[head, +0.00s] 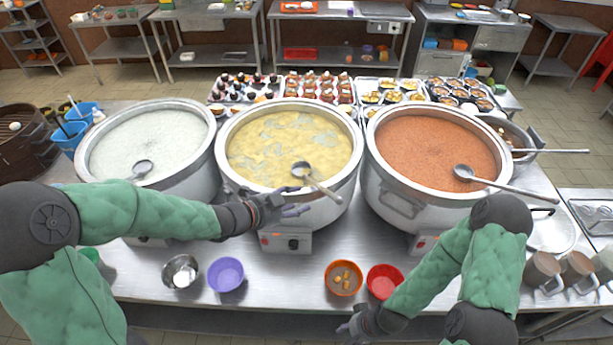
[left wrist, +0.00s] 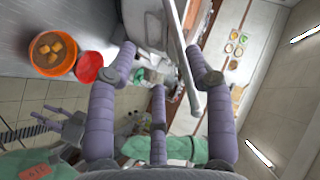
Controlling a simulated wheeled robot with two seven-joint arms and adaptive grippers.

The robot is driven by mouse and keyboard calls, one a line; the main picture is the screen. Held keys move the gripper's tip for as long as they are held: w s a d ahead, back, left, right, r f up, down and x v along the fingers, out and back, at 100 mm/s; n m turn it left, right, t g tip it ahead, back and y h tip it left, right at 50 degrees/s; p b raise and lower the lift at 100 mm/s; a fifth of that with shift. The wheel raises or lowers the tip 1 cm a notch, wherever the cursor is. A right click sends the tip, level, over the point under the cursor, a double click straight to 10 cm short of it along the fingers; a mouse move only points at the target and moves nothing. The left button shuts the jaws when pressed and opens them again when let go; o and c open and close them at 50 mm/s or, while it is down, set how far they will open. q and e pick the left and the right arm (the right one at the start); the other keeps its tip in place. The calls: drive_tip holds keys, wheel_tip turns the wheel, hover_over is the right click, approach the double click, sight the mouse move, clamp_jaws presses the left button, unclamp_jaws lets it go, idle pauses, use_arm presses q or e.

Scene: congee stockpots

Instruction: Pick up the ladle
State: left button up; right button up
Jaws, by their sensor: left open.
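Three ladles rest in the stockpots. The middle ladle (head: 301,170) has its bowl in the yellow congee of the middle pot (head: 333,205), and its handle leans over the front right rim. My left gripper (head: 292,206) is open and empty at that pot's front rim, left of the handle. In the left wrist view a long grey handle (left wrist: 184,60) runs between the spread fingers, close to the right one; contact cannot be told. Another ladle (head: 142,167) lies in the white congee, its handle partly hidden by my left arm. A third ladle (head: 465,172) lies across the orange pot's rim. My right gripper (head: 366,322) is low at the front edge.
The left pot (head: 205,160) and right pot (head: 378,190) flank the middle one. Purple (head: 226,275), orange (head: 343,278) and red (head: 384,282) bowls and a metal bowl (head: 180,271) stand in front. Mugs (head: 543,270) stand at right; filled trays stand behind the pots.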

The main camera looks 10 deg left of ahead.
sight(323, 191)
use_arm(q)
drive_tip(key=shift+m+h, duration=0.3)
drive_tip(key=shift+m, duration=0.5)
drive_tip(key=w+d, duration=0.3)
drive_tip(key=d, duration=0.1)
drive_tip(key=shift+w+b, duration=0.35)
drive_tip(key=shift+x, duration=2.6)
drive_tip(key=shift+s+f, duration=0.15)
clamp_jaws()
